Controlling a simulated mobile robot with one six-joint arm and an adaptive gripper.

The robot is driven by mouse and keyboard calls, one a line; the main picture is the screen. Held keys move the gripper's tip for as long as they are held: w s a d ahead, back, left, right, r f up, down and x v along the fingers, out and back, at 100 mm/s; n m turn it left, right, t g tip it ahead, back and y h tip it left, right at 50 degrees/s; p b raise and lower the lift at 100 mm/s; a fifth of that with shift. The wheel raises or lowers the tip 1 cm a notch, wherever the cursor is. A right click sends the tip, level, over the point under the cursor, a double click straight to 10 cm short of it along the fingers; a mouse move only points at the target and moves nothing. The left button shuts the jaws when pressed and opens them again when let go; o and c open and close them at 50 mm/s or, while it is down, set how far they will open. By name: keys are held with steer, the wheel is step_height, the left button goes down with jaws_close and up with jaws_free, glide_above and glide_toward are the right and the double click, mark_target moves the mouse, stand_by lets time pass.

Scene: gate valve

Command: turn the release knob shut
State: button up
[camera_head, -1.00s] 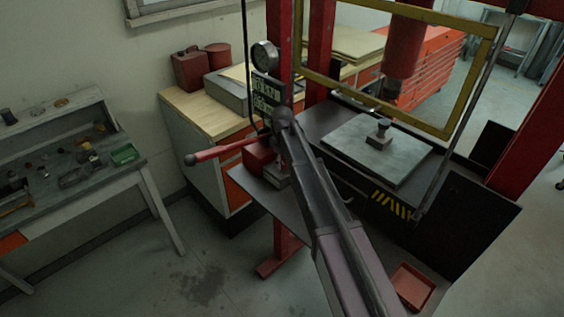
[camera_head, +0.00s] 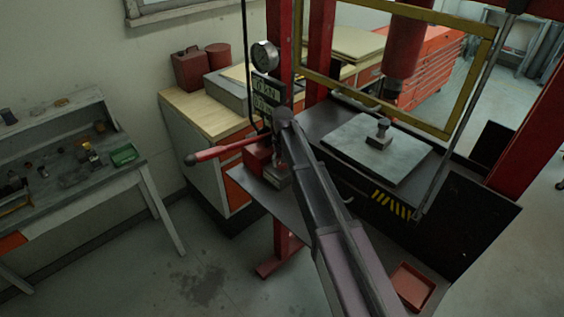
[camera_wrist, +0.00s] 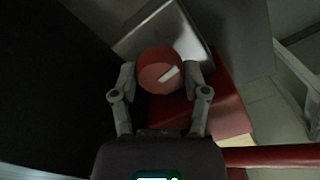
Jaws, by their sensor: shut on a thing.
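The release knob (camera_wrist: 160,71) is a round red knob with a white mark on its face, seen in the wrist view. My gripper (camera_wrist: 160,78) is shut on it, one finger on each side of its rim. The white mark slants up to the right. The knob sits by a metal block (camera_wrist: 165,32) and the red pump body (camera_wrist: 225,105). In the head view my arm covers the knob and my fingers; the red pump body (camera_head: 258,158) shows beside my wrist.
The red pump lever (camera_head: 215,153) sticks out to the left of the pump. A pressure gauge (camera_head: 264,55) and green displays (camera_head: 265,92) are above it. The press table (camera_head: 350,150) is to the right, with a small metal piece (camera_head: 379,135) on it.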

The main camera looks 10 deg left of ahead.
steer(key=shift+m, duration=1.1)
steer(key=o, duration=1.1)
steer(key=shift+o, duration=0.2)
steer(key=shift+n, duration=0.4)
